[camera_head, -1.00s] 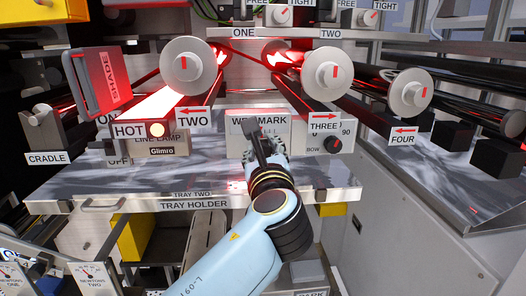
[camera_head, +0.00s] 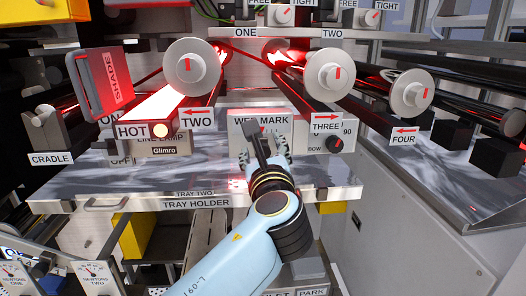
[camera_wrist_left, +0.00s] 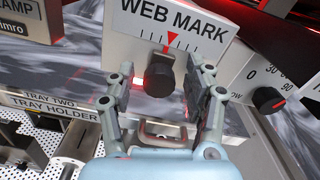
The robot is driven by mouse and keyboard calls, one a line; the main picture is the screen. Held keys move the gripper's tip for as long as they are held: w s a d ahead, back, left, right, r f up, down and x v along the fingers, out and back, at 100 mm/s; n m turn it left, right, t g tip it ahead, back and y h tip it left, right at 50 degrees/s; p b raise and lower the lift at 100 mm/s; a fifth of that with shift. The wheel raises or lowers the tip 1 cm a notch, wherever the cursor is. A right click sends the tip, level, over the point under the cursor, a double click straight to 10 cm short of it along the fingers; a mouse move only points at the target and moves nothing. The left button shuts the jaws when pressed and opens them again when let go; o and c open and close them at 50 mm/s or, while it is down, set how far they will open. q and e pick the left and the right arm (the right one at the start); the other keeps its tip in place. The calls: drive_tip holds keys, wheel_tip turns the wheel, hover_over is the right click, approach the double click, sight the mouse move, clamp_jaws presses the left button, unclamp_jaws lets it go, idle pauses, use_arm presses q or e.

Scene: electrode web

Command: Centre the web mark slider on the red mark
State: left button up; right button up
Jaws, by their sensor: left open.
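The WEB MARK panel (camera_head: 282,125) is below the rollers in the head view, partly hidden by my left gripper (camera_head: 258,138). In the left wrist view the panel (camera_wrist_left: 212,38) has a tick scale and a red triangular mark (camera_wrist_left: 171,39). The black slider knob (camera_wrist_left: 159,76) sits below the scale, roughly under the red mark, perhaps slightly left of it. My left gripper (camera_wrist_left: 161,86) is open, with one finger on each side of the knob and visible gaps between. My right gripper is out of view.
A dial (camera_wrist_left: 267,100) stands right of the panel. The TRAY TWO holder (camera_head: 130,190) lies below it. The glowing HOT lamp (camera_head: 165,108) is at upper left, and rollers with white end caps (camera_head: 330,76) overhang the panel.

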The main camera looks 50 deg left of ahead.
sight(263, 146)
use_arm(q)
drive_tip(key=shift+r, duration=0.1)
wheel_tip(263, 146, up, 10)
drive_tip(key=shift+f, duration=0.1)
idle(0.8)
